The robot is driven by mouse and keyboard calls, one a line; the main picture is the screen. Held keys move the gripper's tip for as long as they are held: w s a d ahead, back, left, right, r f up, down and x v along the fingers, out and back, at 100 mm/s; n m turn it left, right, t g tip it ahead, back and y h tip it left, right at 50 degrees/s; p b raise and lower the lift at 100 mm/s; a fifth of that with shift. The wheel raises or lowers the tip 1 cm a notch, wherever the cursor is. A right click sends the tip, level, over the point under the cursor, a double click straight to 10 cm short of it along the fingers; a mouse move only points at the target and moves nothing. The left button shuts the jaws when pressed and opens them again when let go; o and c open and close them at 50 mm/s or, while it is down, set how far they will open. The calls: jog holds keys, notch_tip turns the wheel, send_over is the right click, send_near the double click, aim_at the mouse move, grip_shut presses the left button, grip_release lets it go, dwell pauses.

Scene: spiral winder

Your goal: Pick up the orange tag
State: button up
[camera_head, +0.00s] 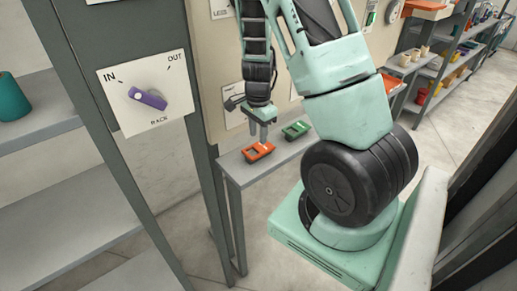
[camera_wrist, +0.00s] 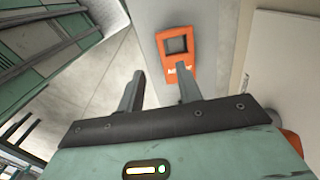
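The orange tag (camera_head: 258,151) lies on a narrow grey shelf, near its left end. It also shows in the wrist view (camera_wrist: 177,72), flat, with a dark square window and pale lettering at its near end. My gripper (camera_head: 264,132) points down just above the tag in the head view. In the wrist view my gripper (camera_wrist: 160,88) has its two fingers apart with nothing between them. The right finger overlaps the tag's near end in the picture, and the left finger is off to the tag's left, over the floor. I cannot tell the exact height above the tag.
A green tag (camera_head: 296,129) lies on the same grey shelf (camera_head: 241,174), right of the orange one. A cream panel stands behind the shelf. A rack switch (camera_head: 147,97) with a purple knob is at left. Shelves with various items (camera_head: 444,75) stand at the back right.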

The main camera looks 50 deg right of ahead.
aim_at(258, 155)
jog(key=shift+w+d+f+p, duration=0.1)
jog(key=shift+f+p, duration=0.35)
jog(key=shift+f, duration=1.5)
jog(key=shift+w+f+p, duration=0.1)
jog(key=shift+f+p, duration=0.35)
jog(key=shift+f, duration=1.5)
grip_shut()
